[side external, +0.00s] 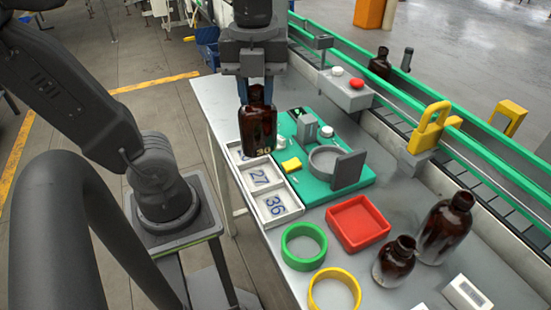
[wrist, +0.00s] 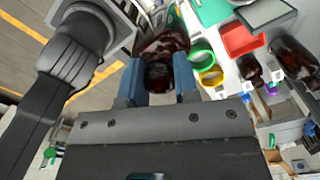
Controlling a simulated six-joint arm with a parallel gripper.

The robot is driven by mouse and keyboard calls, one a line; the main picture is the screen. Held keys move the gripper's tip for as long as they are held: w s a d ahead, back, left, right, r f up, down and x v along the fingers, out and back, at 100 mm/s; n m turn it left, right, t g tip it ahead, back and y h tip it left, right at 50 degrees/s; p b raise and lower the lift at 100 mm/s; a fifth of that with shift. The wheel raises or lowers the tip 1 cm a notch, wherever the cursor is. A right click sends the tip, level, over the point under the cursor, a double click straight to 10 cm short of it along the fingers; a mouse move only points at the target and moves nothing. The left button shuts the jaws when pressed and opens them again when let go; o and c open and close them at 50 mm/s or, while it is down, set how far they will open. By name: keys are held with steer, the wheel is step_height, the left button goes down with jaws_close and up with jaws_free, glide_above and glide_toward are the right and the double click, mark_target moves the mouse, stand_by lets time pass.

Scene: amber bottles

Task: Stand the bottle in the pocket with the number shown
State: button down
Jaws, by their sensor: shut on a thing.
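My gripper (side external: 256,90) points down and is shut on the neck of an amber bottle (side external: 258,128), which hangs upright. The bottle has a pale number that looks like 30 low on its side. It is over or in front of the far end of a white pocket tray (side external: 268,188); I cannot tell whether its base touches. The near pockets show 36 and 27; the far pocket is mostly hidden by the bottle. In the wrist view the blue fingers (wrist: 158,88) flank the held bottle (wrist: 165,48).
A green fixture board (side external: 345,188) stands right of the tray. A red tray (side external: 357,222), a green ring (side external: 303,246) and a yellow ring (side external: 334,290) lie nearer. Two amber bottles (side external: 445,228) (side external: 395,262) stand at right. A green-railed conveyor (side external: 400,95) runs behind.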

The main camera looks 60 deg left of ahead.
steer(key=d+f, duration=0.7)
steer(key=f, duration=0.1)
steer(key=shift+d+f, duration=0.15)
steer(key=shift+f, duration=0.15)
steer(key=c, duration=0.9)
jaws_free()
steer(key=shift+o, duration=0.2)
